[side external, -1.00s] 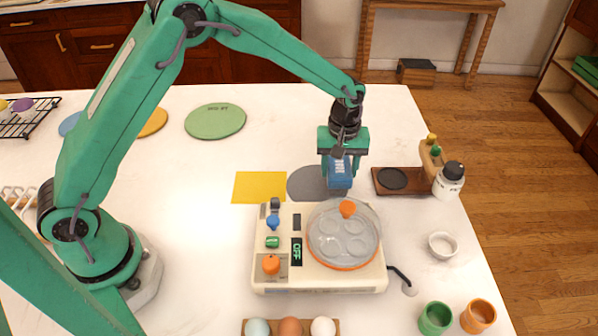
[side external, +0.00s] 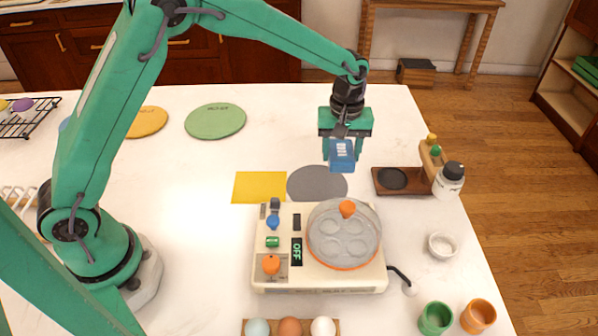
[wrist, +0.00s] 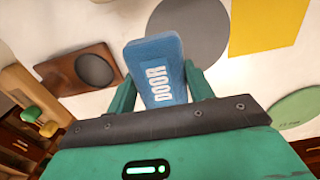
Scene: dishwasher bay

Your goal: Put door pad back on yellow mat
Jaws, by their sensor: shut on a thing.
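The blue door pad (side external: 341,155) has white lettering. In the wrist view the pad (wrist: 158,72) reads "DOOR" and sits between the two green fingers. My gripper (side external: 342,150) is shut on it and holds it above the table, over the right part of the grey round mat as seen from the side. In the wrist view my gripper (wrist: 160,88) grips the pad by its sides. The yellow mat (side external: 259,187) lies flat and bare to the left of the grey mat; it also shows at the upper right in the wrist view (wrist: 264,22).
The grey round mat (side external: 312,186) is bare. A cream appliance (side external: 322,284) with a clear lid stands in front of both mats. A brown wooden tray (side external: 408,191) and a white bottle (side external: 449,182) are at right. A green round mat (side external: 215,121) lies behind.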

